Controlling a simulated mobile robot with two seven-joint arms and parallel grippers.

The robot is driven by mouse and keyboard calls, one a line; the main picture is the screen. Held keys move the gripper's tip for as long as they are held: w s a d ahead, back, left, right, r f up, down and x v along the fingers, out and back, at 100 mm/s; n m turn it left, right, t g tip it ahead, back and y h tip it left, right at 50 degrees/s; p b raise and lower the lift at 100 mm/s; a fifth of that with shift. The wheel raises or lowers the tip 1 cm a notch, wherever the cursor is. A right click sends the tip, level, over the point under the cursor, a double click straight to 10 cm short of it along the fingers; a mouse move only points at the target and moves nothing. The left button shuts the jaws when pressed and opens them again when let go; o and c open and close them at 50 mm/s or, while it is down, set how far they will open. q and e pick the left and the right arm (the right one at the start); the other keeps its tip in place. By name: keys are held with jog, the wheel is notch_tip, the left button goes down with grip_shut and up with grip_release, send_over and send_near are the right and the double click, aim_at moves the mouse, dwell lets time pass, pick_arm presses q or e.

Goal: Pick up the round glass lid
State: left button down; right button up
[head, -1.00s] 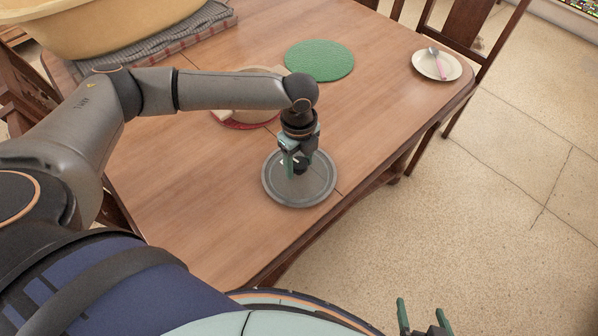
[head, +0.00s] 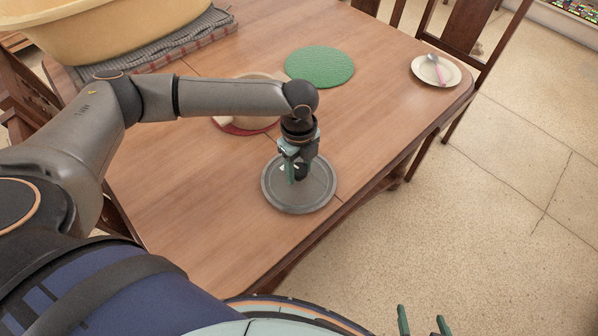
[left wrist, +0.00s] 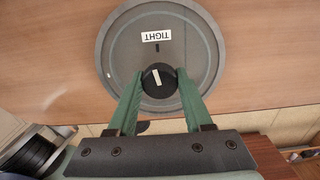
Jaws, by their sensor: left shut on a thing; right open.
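The round glass lid (head: 312,193) is a grey see-through disc with a darker rim, at the near edge of the wooden table in the head view. I cannot tell whether the lid touches the table. My right gripper (head: 424,322) is open and empty at the bottom edge, only its fingertips showing.
A green round mat (head: 320,66) lies behind the lid. A plate (head: 422,72) with a spoon is at the far right corner. A yellow basin (head: 110,25) stands on a cloth (head: 150,62).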

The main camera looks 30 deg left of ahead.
pick_arm(q)
jog(key=shift+r, duration=0.6)
jog(key=s+d+r, duration=0.2)
jog(key=d+r, duration=0.4)
jog(key=s+d+r+p, duration=0.1)
jog(key=s+d+r, duration=0.2)
jog(key=d+r, duration=0.3)
jog(key=shift+s+d, duration=0.25)
jog(key=shift+d, duration=0.25)
jog(key=shift+w, duration=0.1)
